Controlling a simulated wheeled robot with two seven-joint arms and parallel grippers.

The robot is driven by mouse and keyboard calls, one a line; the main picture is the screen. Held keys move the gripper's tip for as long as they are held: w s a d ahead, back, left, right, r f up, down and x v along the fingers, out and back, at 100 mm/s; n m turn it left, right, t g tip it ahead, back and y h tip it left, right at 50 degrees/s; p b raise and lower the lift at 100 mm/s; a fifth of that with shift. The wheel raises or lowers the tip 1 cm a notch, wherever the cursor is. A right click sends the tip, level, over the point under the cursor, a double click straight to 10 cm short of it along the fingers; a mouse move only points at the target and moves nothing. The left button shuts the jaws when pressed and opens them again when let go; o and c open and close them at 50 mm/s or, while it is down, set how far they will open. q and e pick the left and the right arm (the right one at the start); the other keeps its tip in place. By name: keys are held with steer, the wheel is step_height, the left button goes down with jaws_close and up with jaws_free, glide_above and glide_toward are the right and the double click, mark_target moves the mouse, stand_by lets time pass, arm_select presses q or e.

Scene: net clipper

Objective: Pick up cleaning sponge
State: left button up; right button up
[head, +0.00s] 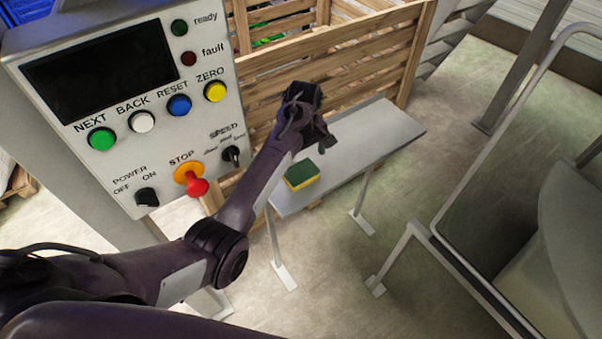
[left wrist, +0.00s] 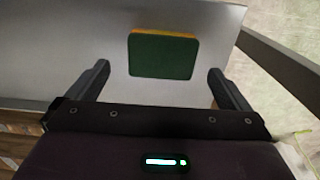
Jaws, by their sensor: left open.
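The cleaning sponge (head: 302,176) has a dark green top and a yellow underside. It lies on a narrow grey bench (head: 378,137), near the bench's left front edge. My left gripper (head: 316,140) is above the bench, just behind the sponge in the head view. In the left wrist view the sponge (left wrist: 161,55) shows green side toward the camera, ahead of and between the two open fingers of the gripper (left wrist: 160,80). The gripper is empty and the fingers do not appear to touch the sponge. My right gripper is not in view.
A control panel (head: 130,100) with coloured buttons and a red stop knob (head: 197,187) stands left of the arm. A wooden crate (head: 350,68) is behind the bench. A metal rail frame (head: 440,243) stands on the right. The bench's right part is clear.

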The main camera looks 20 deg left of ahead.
mark_target(302, 173)
arm_select(q)
steer(key=f, duration=0.3)
steer(key=f+p, duration=0.1)
steer(key=f, duration=0.2)
steer(key=shift+s+a+f, duration=0.1)
steer(key=shift+s+f, duration=0.1)
steer(key=shift+c, duration=0.4)
steer(key=c, duration=0.8)
step_height(302, 173, up, 10)
steer(key=shift+r+b, duration=0.1)
steer(key=shift+b, duration=0.4)
steer(key=shift+f, duration=0.2)
